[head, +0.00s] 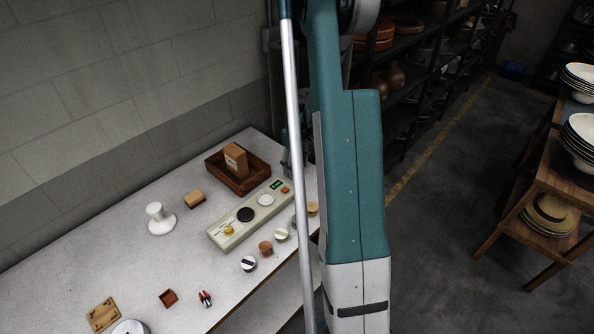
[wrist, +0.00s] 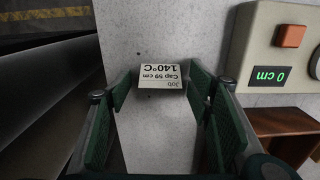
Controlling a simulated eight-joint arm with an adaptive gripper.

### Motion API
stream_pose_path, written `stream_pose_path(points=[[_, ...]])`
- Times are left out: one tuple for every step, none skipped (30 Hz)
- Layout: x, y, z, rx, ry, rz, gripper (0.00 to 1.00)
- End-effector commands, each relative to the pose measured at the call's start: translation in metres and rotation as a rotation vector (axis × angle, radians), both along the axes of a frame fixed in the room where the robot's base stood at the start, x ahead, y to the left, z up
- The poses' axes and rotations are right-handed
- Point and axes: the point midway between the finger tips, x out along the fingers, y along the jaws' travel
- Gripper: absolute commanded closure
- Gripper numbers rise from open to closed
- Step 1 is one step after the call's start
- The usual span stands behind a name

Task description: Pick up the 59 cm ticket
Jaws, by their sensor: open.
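In the wrist view, the white ticket (wrist: 160,77) lies on the pale worktop, its print upside down: "Job", "Cap 59 cm", "140°C". My gripper (wrist: 161,90) is open, with one green-padded finger on each side of the ticket. The ticket sits between the fingertips, near their far ends. I cannot tell whether either finger touches it. In the head view, I do not see the ticket, and my arm covers that part of the table.
A control panel (wrist: 257,50) with an orange button (wrist: 290,36) and a green "0 cm" display (wrist: 269,76) stands right of the gripper. A wooden tray (head: 262,177) holds a wooden block (head: 236,159). The worktop (wrist: 130,25) beyond the ticket is bare.

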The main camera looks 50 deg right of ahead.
Motion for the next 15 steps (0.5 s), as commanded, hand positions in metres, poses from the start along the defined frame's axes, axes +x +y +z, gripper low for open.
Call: stream_pose_path(points=[[0.0000, 0.0000, 0.0000, 0.000, 0.000, 0.000, 0.49], [0.0000, 0.0000, 0.0001, 0.000, 0.000, 0.000, 0.49], [0.0000, 0.0000, 0.0001, 0.000, 0.000, 0.000, 0.51], [0.0000, 0.0000, 0.0001, 0.000, 0.000, 0.000, 0.55], [0.0000, 0.0000, 0.0001, 0.000, 0.000, 0.000, 0.59], [0.0000, 0.0000, 0.0001, 0.000, 0.000, 0.000, 0.64], [0.0000, 0.0000, 0.0001, 0.000, 0.000, 0.000, 0.68], [0.0000, 0.0000, 0.0001, 0.000, 0.000, 0.000, 0.70], [0.0000, 0.0000, 0.0001, 0.000, 0.000, 0.000, 0.70], [0.0000, 0.0000, 0.0001, 0.000, 0.000, 0.000, 0.70], [0.0000, 0.0000, 0.0001, 0.000, 0.000, 0.000, 0.70], [0.0000, 0.0000, 0.0001, 0.000, 0.000, 0.000, 0.70], [0.0000, 0.0000, 0.0001, 0.000, 0.000, 0.000, 0.70], [0.0000, 0.0000, 0.0001, 0.000, 0.000, 0.000, 0.70], [0.0000, 0.0000, 0.0001, 0.000, 0.000, 0.000, 0.70]])
